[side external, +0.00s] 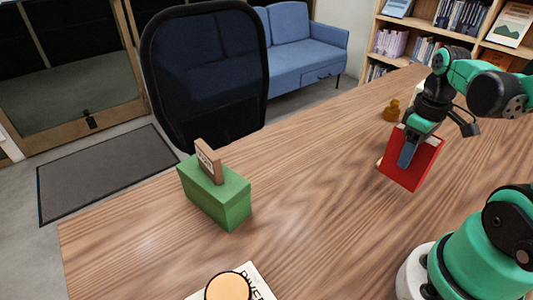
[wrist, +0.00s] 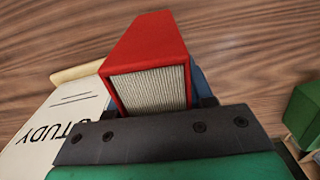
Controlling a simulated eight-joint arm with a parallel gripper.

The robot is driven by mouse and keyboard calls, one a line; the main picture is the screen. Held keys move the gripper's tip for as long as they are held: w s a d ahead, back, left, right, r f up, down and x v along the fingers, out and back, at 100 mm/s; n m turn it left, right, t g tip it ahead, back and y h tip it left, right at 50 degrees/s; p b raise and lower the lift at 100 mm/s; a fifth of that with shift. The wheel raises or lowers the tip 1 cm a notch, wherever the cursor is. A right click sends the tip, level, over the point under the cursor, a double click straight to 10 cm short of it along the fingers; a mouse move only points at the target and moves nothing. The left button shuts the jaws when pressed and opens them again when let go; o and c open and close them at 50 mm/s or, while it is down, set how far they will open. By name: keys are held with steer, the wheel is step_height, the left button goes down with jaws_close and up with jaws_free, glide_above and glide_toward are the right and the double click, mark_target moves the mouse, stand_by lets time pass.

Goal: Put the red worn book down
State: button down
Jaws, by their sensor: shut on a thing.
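The red worn book (side external: 427,163) is in my gripper (side external: 408,153), over the right part of the wooden table (side external: 310,210) in the side external view. It hangs tilted, with its lower edge close to the tabletop. I cannot tell whether it touches. In the wrist view the red book (wrist: 152,45) stands out beyond my gripper (wrist: 155,100), its pale page block facing the camera. The gripper is shut on it; the fingertips are mostly hidden by the book and the gripper body.
A cream item lettered "STUDY" (wrist: 50,125) lies close beside the book. A green box (side external: 215,200) carries a small wooden block (side external: 208,160). A small amber figure (side external: 391,111) stands behind the gripper. A round tan item (side external: 228,287) is at the front. The table's middle is clear.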

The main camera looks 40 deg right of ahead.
steer(key=shift+f, duration=2)
steer(key=shift+f, duration=0.2)
steer(key=shift+c, duration=1.7)
jaws_free()
steer(key=shift+r, duration=0.15)
